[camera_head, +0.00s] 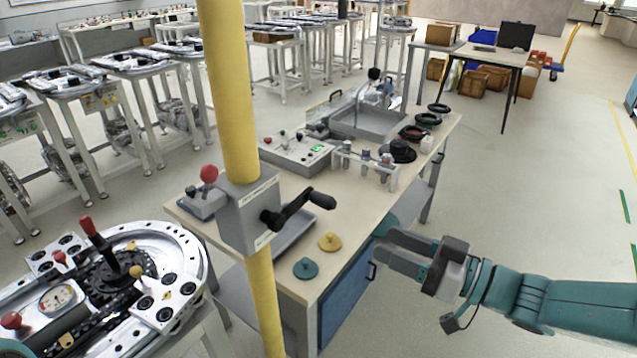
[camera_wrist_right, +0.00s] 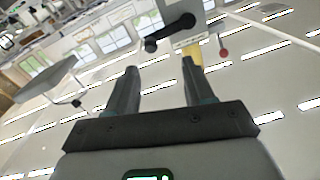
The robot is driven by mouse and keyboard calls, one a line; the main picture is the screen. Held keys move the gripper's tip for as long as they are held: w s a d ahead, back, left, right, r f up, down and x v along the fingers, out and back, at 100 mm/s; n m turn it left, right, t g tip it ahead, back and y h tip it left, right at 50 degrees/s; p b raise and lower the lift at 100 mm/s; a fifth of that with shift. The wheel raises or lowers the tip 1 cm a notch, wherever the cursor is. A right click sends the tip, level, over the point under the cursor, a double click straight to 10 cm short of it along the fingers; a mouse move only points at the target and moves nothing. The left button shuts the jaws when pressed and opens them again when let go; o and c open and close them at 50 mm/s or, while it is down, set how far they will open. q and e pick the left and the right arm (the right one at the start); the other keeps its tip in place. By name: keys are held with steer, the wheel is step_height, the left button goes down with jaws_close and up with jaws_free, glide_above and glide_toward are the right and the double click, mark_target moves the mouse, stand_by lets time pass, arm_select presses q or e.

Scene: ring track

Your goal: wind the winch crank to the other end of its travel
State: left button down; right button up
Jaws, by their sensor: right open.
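The winch is a grey box (camera_head: 249,212) fixed on a yellow post (camera_head: 232,95). Its black crank (camera_head: 290,212) sticks out of the box's right face, with the arm slanting up to the right and the grip (camera_head: 322,201) at its far end. My right gripper (camera_head: 382,247) is open and empty, to the right of the crank and apart from it, beside the workbench. In the right wrist view, the crank (camera_wrist_right: 170,33) and the box (camera_wrist_right: 190,10) show beyond the open fingers (camera_wrist_right: 160,69). My left gripper is not in view.
A workbench (camera_head: 350,215) behind the post holds a control box (camera_head: 295,155), a grey tray (camera_head: 370,122), yellow (camera_head: 330,241) and teal (camera_head: 306,268) knobbed discs and black rings. A round machine (camera_head: 100,285) with red levers stands front left. The floor at right is clear.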

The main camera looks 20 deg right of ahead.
mark_target(335, 206)
steer(key=shift+m+h, duration=0.4)
steer(key=shift+h, duration=0.1)
steer(key=p+x, duration=0.1)
steer(key=x, duration=0.4)
steer(key=r+p+x, duration=0.1)
steer(key=x, duration=0.4)
steer(key=w+d+p+x, duration=0.1)
steer(key=p+x, duration=0.1)
steer(key=x, duration=0.3)
steer(key=shift+d+r, duration=0.15)
steer(key=shift+r, duration=0.2)
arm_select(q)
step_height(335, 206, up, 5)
arm_select(e)
jaws_close()
